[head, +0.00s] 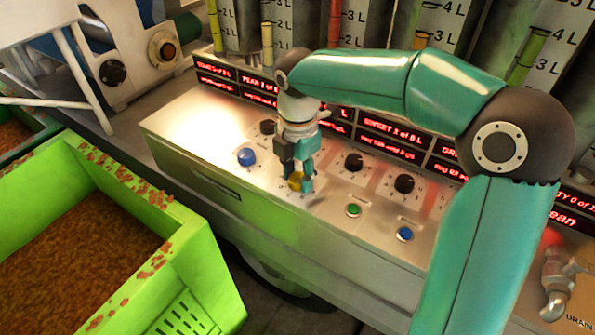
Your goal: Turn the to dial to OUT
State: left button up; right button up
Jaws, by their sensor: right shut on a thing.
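The control panel (215,150) is a metal box with several knobs and buttons on its sloping top. A yellow dial (295,181) sits near the panel's front edge. My right gripper (300,184) reaches down from above and is shut on the yellow dial. The fingers hide part of the dial, and I cannot read its pointer or the marks around it. My left gripper does not show.
A blue knob (246,157) is left of the gripper. Black knobs (404,184), a green button (353,210) and a blue button (404,234) are to the right. A green crate (195,245) stands at left. Red displays (390,134) and gauge tubes line the back.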

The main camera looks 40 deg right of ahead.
jog(key=m+p, duration=0.1)
jog(key=m, duration=0.2)
jog(key=shift+m, duration=0.3)
jog(key=m+p, duration=0.1)
jog(key=m, duration=0.2)
jog(key=shift+m, duration=0.3)
jog(key=m, duration=0.3)
jog(key=shift+m, duration=0.3)
jog(key=m+p, duration=0.1)
jog(key=m, duration=0.2)
jog(key=shift+m, duration=0.3)
jog(key=m, duration=0.5)
jog(key=shift+m, duration=2.5)
jog(key=o, duration=1.1)
jog(key=shift+o, duration=0.2)
